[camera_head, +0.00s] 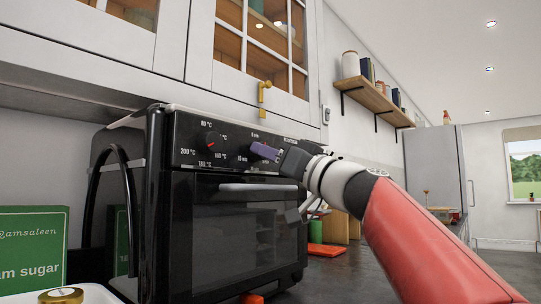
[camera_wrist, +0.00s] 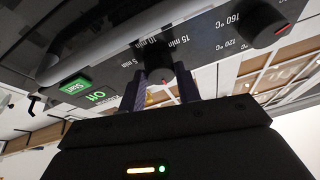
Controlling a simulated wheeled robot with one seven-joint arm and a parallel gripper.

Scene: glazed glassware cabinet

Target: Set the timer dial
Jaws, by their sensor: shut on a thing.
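The black toaster oven (camera_head: 160,190) stands on the counter, its control panel along the top front. The timer dial (camera_wrist: 158,66) is a dark round knob with a red mark, next to printed minute labels. My gripper (camera_wrist: 164,82) is shut on this dial, with one finger on each side of it. In the head view my gripper (camera_head: 262,151) reaches the panel from the right and hides the timer dial. How far the dial is turned is hard to read.
The temperature dial (camera_head: 213,139) sits left of my gripper on the panel. The oven door handle (camera_head: 258,187) runs below the panel. A glazed cabinet (camera_head: 262,45) hangs above. Green boxes (camera_head: 30,240) stand at left.

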